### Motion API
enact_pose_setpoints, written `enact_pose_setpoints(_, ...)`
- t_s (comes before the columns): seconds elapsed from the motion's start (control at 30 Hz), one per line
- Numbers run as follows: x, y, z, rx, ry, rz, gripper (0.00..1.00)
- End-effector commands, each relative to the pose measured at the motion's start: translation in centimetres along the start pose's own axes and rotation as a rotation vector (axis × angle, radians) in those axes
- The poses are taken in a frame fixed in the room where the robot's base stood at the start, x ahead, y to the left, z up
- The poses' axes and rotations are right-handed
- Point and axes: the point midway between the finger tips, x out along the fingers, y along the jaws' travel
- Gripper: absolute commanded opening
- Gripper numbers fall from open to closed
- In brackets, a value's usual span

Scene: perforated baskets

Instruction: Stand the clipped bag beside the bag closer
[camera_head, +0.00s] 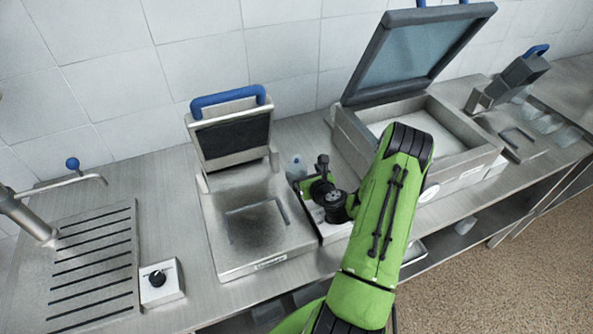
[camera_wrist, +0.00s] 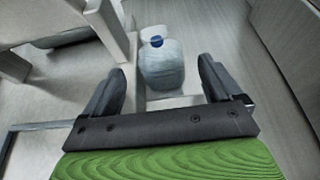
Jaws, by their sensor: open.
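The clipped bag (camera_wrist: 162,68) is a pale, translucent, bluish bag with a dark blue clip at its top. In the wrist view it stands ahead of my gripper (camera_wrist: 160,88), in line with the gap between the fingers. The fingers are open and nothing is seen held between them. In the head view a small pale bag (camera_head: 297,167) shows just behind my gripper (camera_head: 326,197), beside a metal machine. I cannot tell for sure which machine is the bag closer; a grey device with a blue handle (camera_head: 522,72) stands at the far right.
A metal press with a raised blue-handled lid (camera_head: 262,235) stands on the left, and an open-lidded chamber machine (camera_head: 460,150) on the right. A tap and ribbed drainer (camera_head: 95,260) and a knob box (camera_head: 158,283) are at far left. Several clear bags or containers (camera_head: 548,124) lie far right.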

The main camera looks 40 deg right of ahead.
Motion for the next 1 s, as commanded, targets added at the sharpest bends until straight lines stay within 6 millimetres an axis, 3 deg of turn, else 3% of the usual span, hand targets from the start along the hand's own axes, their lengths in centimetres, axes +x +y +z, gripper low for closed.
enact_pose_setpoints(0.23, 4.3, 0.1, 0.0, -0.004, -0.001, 0.002, 0.92)
enact_pose_setpoints(0.5, 5.0, 0.0, -0.1, 0.0, 0.0, -0.001, 0.92)
enact_pose_setpoints(0.8, 5.0, 0.1, -0.2, -0.001, 0.001, -0.001, 0.48)
enact_pose_setpoints(0.87, 5.0, 0.1, -0.1, 0.0, 0.0, -0.001, 0.42)
enact_pose_setpoints(1.0, 5.0, 0.1, -0.1, -0.001, 0.0, 0.0, 0.42)
